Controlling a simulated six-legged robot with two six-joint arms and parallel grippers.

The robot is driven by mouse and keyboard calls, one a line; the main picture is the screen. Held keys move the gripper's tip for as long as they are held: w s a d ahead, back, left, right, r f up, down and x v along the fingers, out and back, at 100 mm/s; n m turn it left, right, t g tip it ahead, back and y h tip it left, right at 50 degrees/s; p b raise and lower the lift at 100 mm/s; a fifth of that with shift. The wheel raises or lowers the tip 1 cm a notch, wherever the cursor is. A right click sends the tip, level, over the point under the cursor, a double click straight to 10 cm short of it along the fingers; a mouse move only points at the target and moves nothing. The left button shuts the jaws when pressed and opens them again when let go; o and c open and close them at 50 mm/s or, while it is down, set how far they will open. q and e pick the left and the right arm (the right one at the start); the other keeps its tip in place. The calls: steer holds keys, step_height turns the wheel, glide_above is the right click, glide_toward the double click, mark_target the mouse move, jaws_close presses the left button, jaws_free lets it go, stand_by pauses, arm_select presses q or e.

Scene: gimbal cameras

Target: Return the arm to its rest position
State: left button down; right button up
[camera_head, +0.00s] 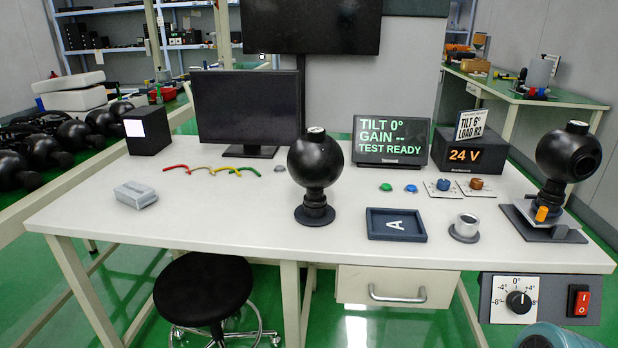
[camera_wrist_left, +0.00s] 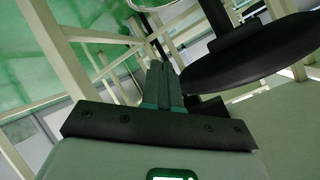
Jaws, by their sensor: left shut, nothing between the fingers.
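My left gripper (camera_wrist_left: 164,86) shows in the left wrist view, with its two fingers together and nothing between them. It hangs below tabletop height, close to the black stool seat (camera_wrist_left: 245,58) and pale frame legs, with green floor behind. It touches nothing that I can see. Neither gripper shows in the head view, and my right gripper is in no view. A rounded teal-grey part, probably mine, shows at the bottom right of the head view.
The white table (camera_head: 230,221) holds a black sphere camera (camera_head: 316,160), a second one (camera_head: 568,155) at right, monitors, tray A (camera_head: 396,224) and a grey block (camera_head: 135,195). A dial panel (camera_head: 540,299) is at lower right. The stool (camera_head: 210,289) stands before the table.

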arm_select(q)
steer(key=s+d+r+n+g+p, duration=0.4)
steer(key=s+r+p, duration=0.3)
steer(key=s+r, duration=0.2)
steer(key=s+d+r+n+g+h+p, duration=0.1)
steer(key=s+d+r+n+g+p, duration=0.3)
steer(key=s+r+p, duration=0.4)
steer(key=s+d+r+n+g+h+p, duration=0.1)
steer(key=s+d+r+n+g+p, duration=0.3)
steer(key=s+r, duration=0.7)
steer(key=s+d+p, duration=0.2)
steer(key=s+p, duration=0.2)
steer(key=shift+s+d, duration=0.15)
steer(key=shift+d, duration=0.2)
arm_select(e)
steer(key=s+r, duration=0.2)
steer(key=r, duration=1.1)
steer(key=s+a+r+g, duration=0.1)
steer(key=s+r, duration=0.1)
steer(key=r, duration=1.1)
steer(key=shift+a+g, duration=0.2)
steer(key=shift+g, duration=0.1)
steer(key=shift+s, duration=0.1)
